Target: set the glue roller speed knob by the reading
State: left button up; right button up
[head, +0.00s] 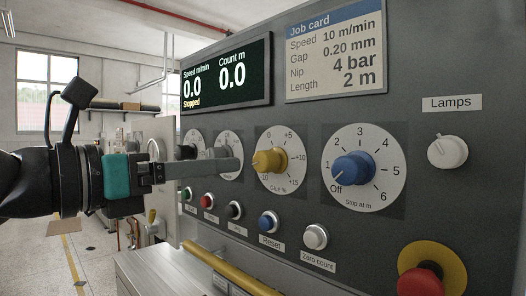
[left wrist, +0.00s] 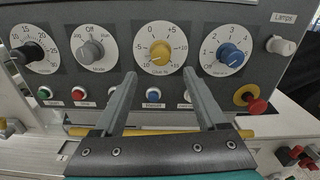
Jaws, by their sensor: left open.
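The yellow knob (head: 270,161) sits on a white dial labelled what looks like "Glue %", with marks up to +15; its pointer is toward the lower left, near the 10 mark. It also shows in the left wrist view (left wrist: 160,50). The display (head: 226,77) reads speed 0.0 m/min, count 0.0 m, "Stopped". The job card (head: 335,48) lists speed 10 m/min, gap 0.20 mm, nip 4 bar, length 2 m. My left gripper (head: 220,160) is open and empty, left of the yellow knob in the head view. In the left wrist view its fingertips (left wrist: 160,73) are apart, below the knob.
A blue knob (head: 353,168) points to Off. A grey mode knob (left wrist: 91,51) and a black knob (left wrist: 33,51) lie left. Push buttons, including blue (head: 268,222) and white (head: 315,237), line the panel below. A red emergency button (head: 420,283) and yellow bar (head: 228,270) stick out.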

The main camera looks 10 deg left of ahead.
aim_at(259, 161)
pick_arm(q)
jog(key=p+x, duration=0.3)
jog(key=x, duration=0.6)
jog(key=shift+w+d+r, duration=0.1)
jog(key=shift+d+r, duration=0.05)
jog(key=shift+r, duration=0.05)
jog(key=shift+p+x, duration=0.4)
jog(key=shift+x, duration=0.35)
jog(key=shift+f, duration=0.15)
grip_shut()
